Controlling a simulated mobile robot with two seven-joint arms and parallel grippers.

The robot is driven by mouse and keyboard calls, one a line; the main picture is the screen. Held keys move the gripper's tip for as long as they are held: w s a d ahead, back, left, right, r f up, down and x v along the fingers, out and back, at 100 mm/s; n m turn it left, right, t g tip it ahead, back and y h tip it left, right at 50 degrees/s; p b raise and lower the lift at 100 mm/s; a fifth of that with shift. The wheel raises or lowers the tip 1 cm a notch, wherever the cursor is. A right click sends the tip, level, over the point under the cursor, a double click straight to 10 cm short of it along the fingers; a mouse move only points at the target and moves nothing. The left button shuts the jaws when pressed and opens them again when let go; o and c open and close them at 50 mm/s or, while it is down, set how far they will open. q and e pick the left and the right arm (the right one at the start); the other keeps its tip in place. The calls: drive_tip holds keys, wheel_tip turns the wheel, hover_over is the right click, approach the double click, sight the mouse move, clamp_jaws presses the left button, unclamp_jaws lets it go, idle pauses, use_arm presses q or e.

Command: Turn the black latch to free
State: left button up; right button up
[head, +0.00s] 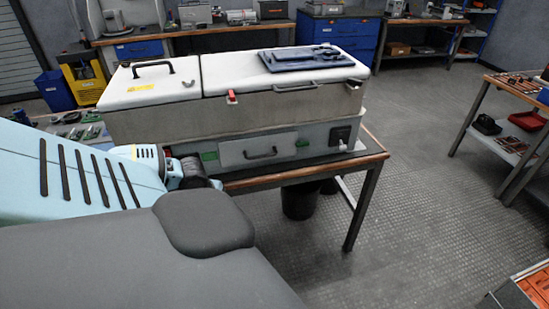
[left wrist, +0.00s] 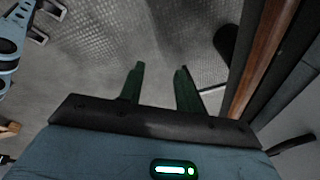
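A long grey cabinet with white lids (head: 225,120) stands on a wooden-edged table in the head view. A dark square fitting (head: 340,134) with a small pale part below it is at the right end of its lower front; it is too small to tell whether this is the black latch. A black bar handle (head: 262,154) is on the front panel. My left gripper (left wrist: 158,70) is open and empty, its two green fingers apart over the floor beside the table edge. It does not show in the head view. A light-blue part with grey prongs (left wrist: 40,22) may be my right gripper.
A dark blue panel (head: 305,58) lies on the lid. The table's wooden edge (left wrist: 262,55) is right of my left fingers, with a black bin (head: 299,200) below.

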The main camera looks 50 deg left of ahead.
use_arm(q)
drive_tip(key=s+d+f+n+t+h, duration=0.15)
drive_tip(key=s+d+f+n, duration=0.35)
drive_tip(key=s+d+f, duration=0.95)
drive_tip(key=s+d+r+n+t, duration=0.1)
drive_tip(key=d+n, duration=0.1)
drive_tip(key=d, duration=0.8)
drive_tip(key=s+d+r+n+t, duration=0.1)
drive_tip(key=s+d+r+t, duration=0.1)
drive_tip(key=d, duration=0.7)
drive_tip(key=shift+d+n, duration=0.4)
